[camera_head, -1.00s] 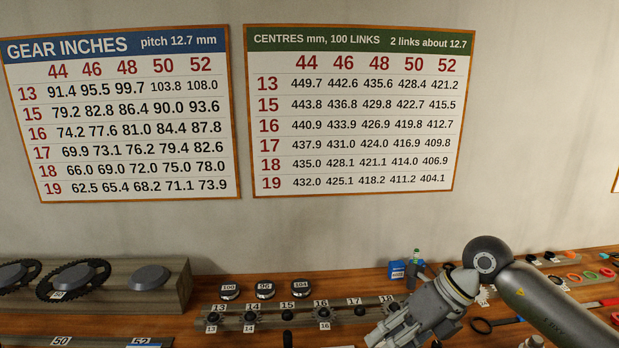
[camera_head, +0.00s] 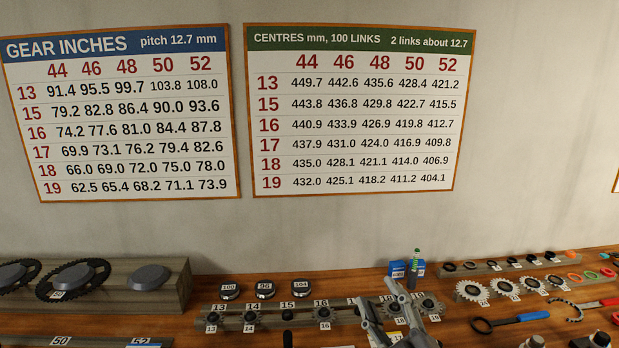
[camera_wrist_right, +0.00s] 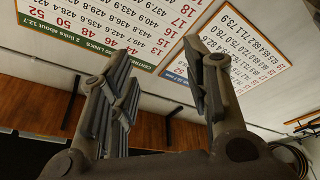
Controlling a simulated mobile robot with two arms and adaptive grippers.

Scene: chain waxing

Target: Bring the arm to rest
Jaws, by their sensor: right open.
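My right gripper (camera_head: 381,305) stands at the lower middle right of the head view, in front of the right end of the sprocket rail. Its fingers point up and are apart, with nothing between them. In the right wrist view my right gripper (camera_wrist_right: 165,85) also shows open and empty, its two fingers spread before the wall charts. The fingers hide part of the rail near the 17 and 18 labels. My left gripper is in neither view.
A sprocket rail (camera_head: 270,320) runs along the bench. Chainrings sit on a wooden block (camera_head: 178,290) at left. A blue box (camera_head: 397,269) and small bottle (camera_head: 416,262) stand behind the gripper. Blue-handled tool (camera_head: 532,317) and several rings lie right. Two charts (camera_head: 355,110) hang on the wall.

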